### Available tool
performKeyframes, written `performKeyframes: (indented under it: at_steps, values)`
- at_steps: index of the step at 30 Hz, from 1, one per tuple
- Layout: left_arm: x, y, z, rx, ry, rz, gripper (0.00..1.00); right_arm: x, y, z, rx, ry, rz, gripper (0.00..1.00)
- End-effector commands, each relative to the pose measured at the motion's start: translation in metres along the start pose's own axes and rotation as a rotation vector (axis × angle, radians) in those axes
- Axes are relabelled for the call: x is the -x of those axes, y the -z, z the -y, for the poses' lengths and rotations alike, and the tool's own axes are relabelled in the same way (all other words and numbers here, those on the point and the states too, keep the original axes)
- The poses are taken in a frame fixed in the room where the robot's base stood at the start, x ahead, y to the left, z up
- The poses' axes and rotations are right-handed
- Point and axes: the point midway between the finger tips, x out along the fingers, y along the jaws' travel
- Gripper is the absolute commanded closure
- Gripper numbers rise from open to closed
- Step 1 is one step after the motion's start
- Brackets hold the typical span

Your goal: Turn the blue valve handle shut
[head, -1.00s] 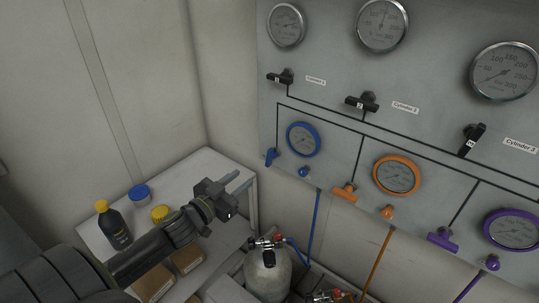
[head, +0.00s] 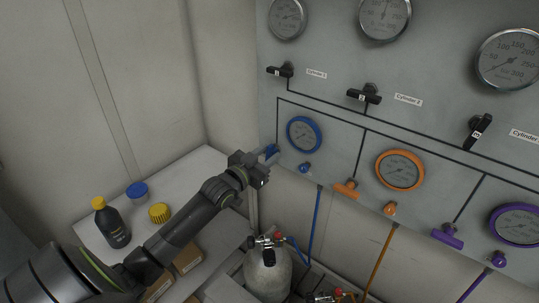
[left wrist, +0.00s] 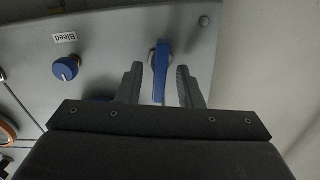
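The blue valve handle (head: 271,151) is on the grey panel, left of the blue-rimmed gauge (head: 304,134). In the left wrist view the blue handle (left wrist: 161,72) stands between the two fingers of my left gripper (left wrist: 160,86), with a visible gap on each side. The fingers are open. In the head view my left gripper (head: 262,160) is right at the handle and partly covers it. My right gripper is not in view.
A blue bleed knob (head: 304,168) sits below the gauge. Orange (head: 345,190) and purple (head: 447,233) handles are further right. A white table (head: 185,185) holds a black bottle (head: 112,226) and blue and yellow lids. A grey cylinder (head: 268,272) stands below the panel.

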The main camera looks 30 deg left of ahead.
Motion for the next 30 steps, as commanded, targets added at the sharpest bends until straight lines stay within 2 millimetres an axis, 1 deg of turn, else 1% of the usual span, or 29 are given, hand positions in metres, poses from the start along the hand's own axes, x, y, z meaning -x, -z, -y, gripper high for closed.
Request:
performKeyframes:
  at_steps: [1,5,14,21,22,30]
  values:
    - [-0.0051,-0.0003,-0.0002,0.002,0.0,0.0,0.67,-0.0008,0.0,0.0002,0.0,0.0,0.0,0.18]
    - [-0.0118,0.0,-0.0004,0.0,0.0,0.0,0.67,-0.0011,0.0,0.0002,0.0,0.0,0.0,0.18]
    - [-0.0131,0.0,-0.0004,0.0,-0.001,0.0,0.67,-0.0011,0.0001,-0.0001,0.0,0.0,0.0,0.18]
    - [-0.0129,0.0001,-0.0003,0.0,-0.001,0.0,0.98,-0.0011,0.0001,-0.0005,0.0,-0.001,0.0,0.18]
    - [-0.0129,0.0001,-0.0003,0.0,-0.001,0.0,1.0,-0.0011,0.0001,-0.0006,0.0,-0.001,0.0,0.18]
    - [-0.0129,-0.0005,-0.0004,-0.012,-0.001,0.0,1.0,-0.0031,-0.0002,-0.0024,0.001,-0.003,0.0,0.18]
